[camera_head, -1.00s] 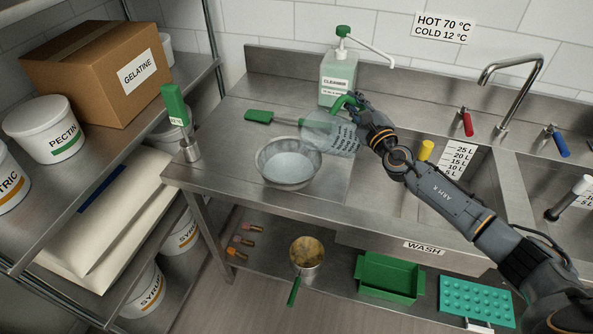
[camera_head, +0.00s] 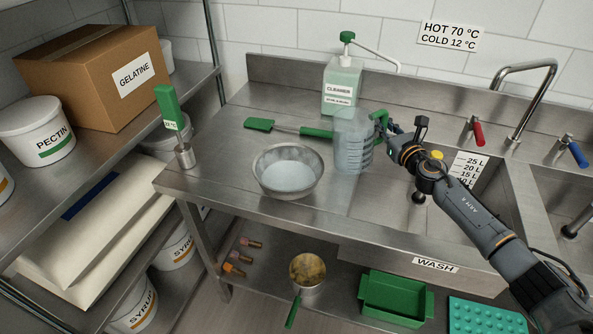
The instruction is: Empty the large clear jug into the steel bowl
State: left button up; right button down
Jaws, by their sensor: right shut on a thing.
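The large clear jug (camera_head: 352,145) with a green handle is upright at the counter, just right of the steel bowl. Whether its base touches the counter I cannot tell, and no liquid clearly shows in it. My right gripper (camera_head: 388,130) is at the handle on the jug's right side, shut on it; its fingers are partly hidden. The steel bowl (camera_head: 287,193) stands on the counter with pale liquid inside. My left gripper is not in view.
A green-handled spatula (camera_head: 259,125) lies behind the bowl. A cleanser pump bottle (camera_head: 342,85) stands behind the jug. A green-handled tool in a steel holder (camera_head: 184,157) stands at the left counter corner. The sink (camera_head: 455,190) is at the right.

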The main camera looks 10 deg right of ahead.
jog(key=shift+m, duration=0.8)
jog(key=s+r+p, duration=0.1)
jog(key=s, duration=0.1)
jog(key=s+r+p, duration=0.1)
jog(key=s+p, duration=0.3)
jog(key=shift+s+r, duration=0.35)
jog(key=shift+r, duration=0.05)
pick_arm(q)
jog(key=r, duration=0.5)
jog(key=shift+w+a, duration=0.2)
pick_arm(e)
jog(key=shift+s, duration=0.4)
